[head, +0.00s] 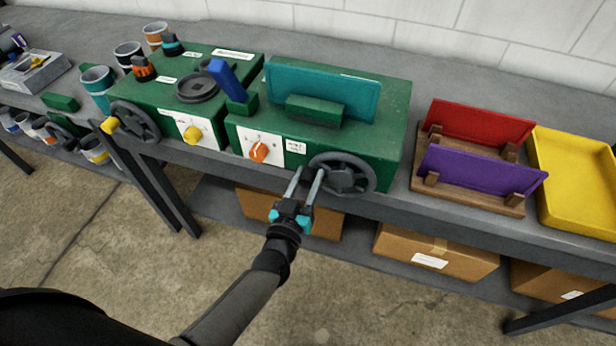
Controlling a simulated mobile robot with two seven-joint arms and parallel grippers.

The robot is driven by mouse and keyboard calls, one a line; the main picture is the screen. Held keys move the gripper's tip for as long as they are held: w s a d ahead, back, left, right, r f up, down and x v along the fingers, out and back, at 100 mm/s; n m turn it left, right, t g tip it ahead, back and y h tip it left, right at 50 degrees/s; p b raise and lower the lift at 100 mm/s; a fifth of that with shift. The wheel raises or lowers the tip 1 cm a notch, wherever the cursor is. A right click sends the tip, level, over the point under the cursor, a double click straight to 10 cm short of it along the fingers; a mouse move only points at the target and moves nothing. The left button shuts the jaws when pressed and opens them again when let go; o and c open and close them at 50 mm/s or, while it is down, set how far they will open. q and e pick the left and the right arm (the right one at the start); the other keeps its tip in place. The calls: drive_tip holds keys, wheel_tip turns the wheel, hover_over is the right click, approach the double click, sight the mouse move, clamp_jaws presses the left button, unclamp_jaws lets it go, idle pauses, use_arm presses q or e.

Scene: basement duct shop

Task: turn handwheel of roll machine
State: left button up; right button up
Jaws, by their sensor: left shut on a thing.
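Two green machines stand side by side on the grey bench. The right machine (390,112) carries an upright teal plate (325,88) on top and has a dark grey handwheel (349,174) on its front. My left gripper (309,172) reaches up from below to the left side of this handwheel. Its two fingers are shut on a dark part at the wheel's left edge, probably its handle, which the fingers partly hide. The left machine (232,62) has its own handwheel (134,122) with a yellow handle. My right gripper is out of view.
An orange knob (259,151) sits on a white panel left of the gripped wheel. A wooden rack with red (480,122) and purple (480,172) plates and a yellow tray (537,160) lie to the right. Cardboard boxes (436,252) sit on the lower shelf.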

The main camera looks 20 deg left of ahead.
use_arm(q)
clamp_jaws()
idle(0.8)
drive_tip(key=shift+a+r, duration=0.1)
